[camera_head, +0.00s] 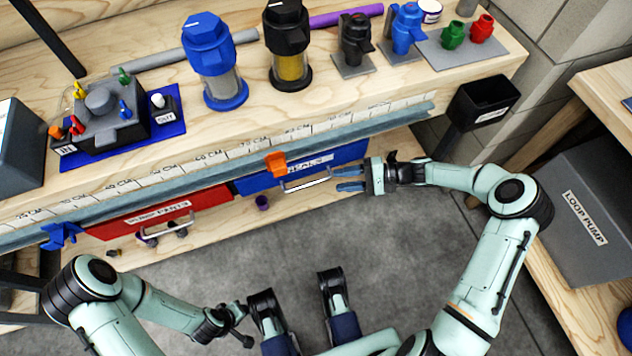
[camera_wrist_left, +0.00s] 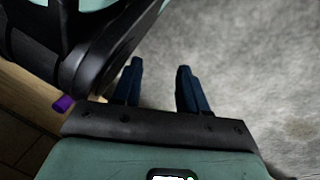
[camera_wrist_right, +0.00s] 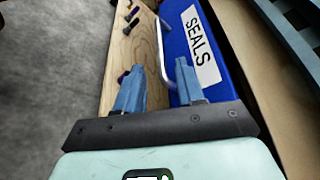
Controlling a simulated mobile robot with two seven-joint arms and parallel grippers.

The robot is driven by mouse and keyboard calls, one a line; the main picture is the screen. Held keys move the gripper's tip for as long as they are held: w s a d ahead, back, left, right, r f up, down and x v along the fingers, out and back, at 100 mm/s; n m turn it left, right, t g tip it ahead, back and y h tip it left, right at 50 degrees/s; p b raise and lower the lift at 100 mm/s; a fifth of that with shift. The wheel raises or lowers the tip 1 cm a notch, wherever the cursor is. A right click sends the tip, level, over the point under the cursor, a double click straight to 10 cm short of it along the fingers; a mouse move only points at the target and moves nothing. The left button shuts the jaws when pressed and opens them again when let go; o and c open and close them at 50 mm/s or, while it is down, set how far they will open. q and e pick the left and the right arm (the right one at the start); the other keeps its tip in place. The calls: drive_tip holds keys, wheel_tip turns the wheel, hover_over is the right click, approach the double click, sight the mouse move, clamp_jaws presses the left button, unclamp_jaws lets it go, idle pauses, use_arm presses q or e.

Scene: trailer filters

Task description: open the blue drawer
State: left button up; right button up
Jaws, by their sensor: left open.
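The blue drawer (camera_head: 345,154) is under the bench top and looks shut, its front level with the bench. It has a pale handle (camera_head: 306,184) and a label reading SEALS, which is clear in the right wrist view (camera_wrist_right: 201,47). My right gripper (camera_head: 340,180) is open at the right end of the handle, its blue fingers pointing left. In the right wrist view the handle (camera_wrist_right: 161,45) shows just beyond and between the fingertips; I cannot tell if they touch it. My left gripper (camera_wrist_left: 158,68) is open and empty, low over the grey floor.
A red drawer (camera_head: 150,212) with its own handle is left of the blue one. An orange clip (camera_head: 276,164) sits on the bench edge above. Open floor (camera_head: 300,235) lies in front.

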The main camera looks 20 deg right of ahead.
sight(316, 183)
use_arm(q)
drive_tip(key=shift+g, duration=0.7)
drive_tip(key=s, duration=0.1)
drive_tip(key=s+f+b, duration=0.1)
drive_tip(key=s+f, duration=0.1)
drive_tip(key=shift+s+a+f+b, duration=0.25)
drive_tip(key=shift+s+b, duration=0.05)
use_arm(e)
drive_tip(key=x, duration=0.8)
drive_tip(key=shift+f, duration=0.1)
drive_tip(key=shift+c, duration=0.3)
clamp_jaws()
